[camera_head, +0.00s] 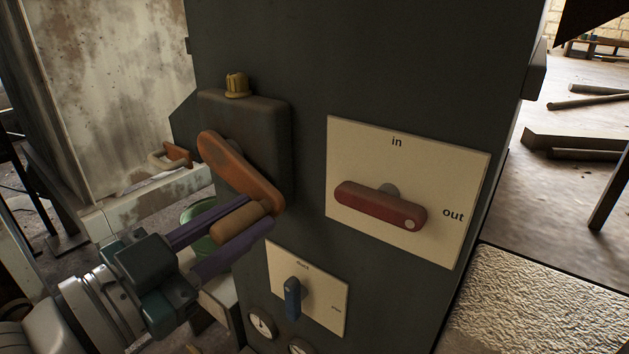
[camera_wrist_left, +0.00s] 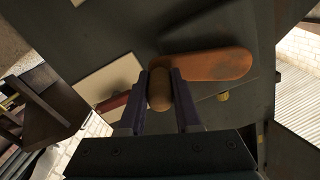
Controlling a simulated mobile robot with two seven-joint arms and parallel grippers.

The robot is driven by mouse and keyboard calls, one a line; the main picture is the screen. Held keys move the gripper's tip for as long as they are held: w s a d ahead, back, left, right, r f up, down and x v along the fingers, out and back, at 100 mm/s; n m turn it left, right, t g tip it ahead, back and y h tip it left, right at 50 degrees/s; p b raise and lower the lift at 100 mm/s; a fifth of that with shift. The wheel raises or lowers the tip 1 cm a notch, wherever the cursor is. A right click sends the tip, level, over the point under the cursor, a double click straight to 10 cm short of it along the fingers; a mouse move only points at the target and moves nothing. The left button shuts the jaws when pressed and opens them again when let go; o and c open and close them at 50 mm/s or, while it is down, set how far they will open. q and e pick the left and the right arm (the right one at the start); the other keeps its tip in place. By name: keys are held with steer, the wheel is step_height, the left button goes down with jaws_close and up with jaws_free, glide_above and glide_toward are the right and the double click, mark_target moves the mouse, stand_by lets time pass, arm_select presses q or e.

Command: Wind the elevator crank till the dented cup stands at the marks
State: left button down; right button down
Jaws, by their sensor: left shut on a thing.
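The crank (camera_head: 240,170) is an orange-brown arm on a dark box (camera_head: 270,125) on the dark cabinet face. It slants down to the right from its hub, with a tan wooden handle (camera_head: 241,219) at its lower end. My left gripper (camera_head: 238,228) is shut on that handle, one finger on each side. The left wrist view shows the handle (camera_wrist_left: 160,90) between the fingers and the crank arm (camera_wrist_left: 215,65) reaching right. The dented cup and the marks are not seen in either view. My right gripper is not in view.
Right of the crank, a cream plate (camera_head: 350,140) marked "in" and "out" carries a red lever (camera_head: 380,205). Below it, a smaller plate (camera_head: 325,310) has a blue lever (camera_head: 292,298), with gauges (camera_head: 261,324) underneath. A brass knob (camera_head: 237,85) tops the box.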

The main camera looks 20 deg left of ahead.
arm_select(q)
steer(key=w+a+f+m+b, duration=0.2)
steer(key=a+f+m+b, duration=0.2)
steer(key=m, duration=0.9)
steer(key=shift+w+a+f+m+b, duration=0.35)
steer(key=shift+a+f, duration=0.4)
steer(key=shift+a, duration=1.1)
steer(key=c, duration=0.6)
jaws_free()
steer(key=shift+r, duration=0.1)
steer(key=p+v, duration=0.1)
steer(key=v, duration=0.9)
steer(key=shift+p, duration=0.3)
